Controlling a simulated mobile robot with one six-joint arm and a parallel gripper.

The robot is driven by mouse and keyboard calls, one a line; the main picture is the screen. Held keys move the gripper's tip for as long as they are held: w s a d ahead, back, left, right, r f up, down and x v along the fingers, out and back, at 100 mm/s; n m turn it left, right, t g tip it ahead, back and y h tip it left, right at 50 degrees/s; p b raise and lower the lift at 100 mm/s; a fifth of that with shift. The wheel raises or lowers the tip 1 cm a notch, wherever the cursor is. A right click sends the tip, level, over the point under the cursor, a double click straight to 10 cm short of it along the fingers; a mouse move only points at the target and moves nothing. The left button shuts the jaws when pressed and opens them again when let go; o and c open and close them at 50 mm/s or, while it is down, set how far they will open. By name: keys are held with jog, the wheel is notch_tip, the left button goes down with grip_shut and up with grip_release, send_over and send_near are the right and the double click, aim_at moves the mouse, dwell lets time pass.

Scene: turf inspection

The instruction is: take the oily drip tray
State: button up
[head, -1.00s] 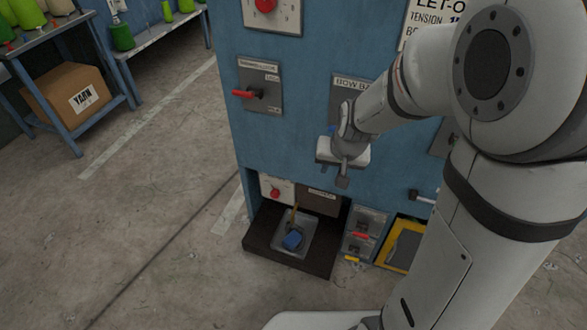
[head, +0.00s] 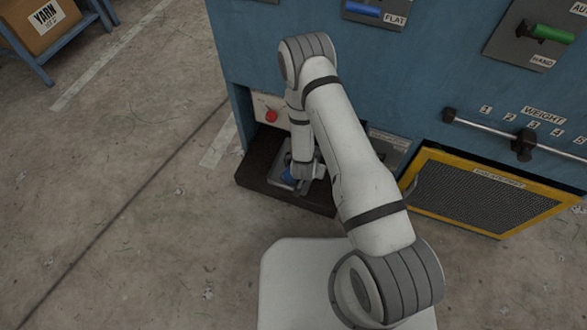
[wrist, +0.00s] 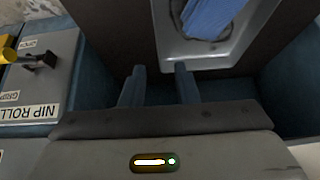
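The drip tray, a shallow grey metal tray (wrist: 222,52), lies on a dark brown ledge (head: 258,170) in the opening at the machine's foot. A crumpled blue cloth (wrist: 210,18) lies in it; the cloth also shows in the head view (head: 287,176). My gripper (head: 306,180) is down at the tray and hides part of it in the head view. In the wrist view my gripper (wrist: 159,80) is open, its two fingers apart with nothing between them. The fingertips are just short of the tray's near edge; I cannot tell if they touch it.
The blue machine (head: 245,60) rises behind the ledge. A red knob (head: 271,116) is above the ledge. A grey box labelled NIP ROLL (wrist: 35,80) with a yellow-tipped lever is at left in the wrist view. A yellow-framed mesh panel (head: 490,192) stands at right.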

jog(key=f, duration=0.2)
jog(key=d+f+b, duration=0.1)
jog(key=f, duration=0.2)
jog(key=shift+w, duration=0.2)
jog(key=b+x, duration=0.1)
jog(key=x, duration=0.1)
jog(key=b+x, duration=0.2)
jog(key=x, duration=0.1)
jog(key=shift+w+a+f, duration=0.15)
jog(key=shift+f, duration=0.2)
jog(key=shift+c, duration=0.2)
grip_shut()
jog(key=shift+r, duration=0.1)
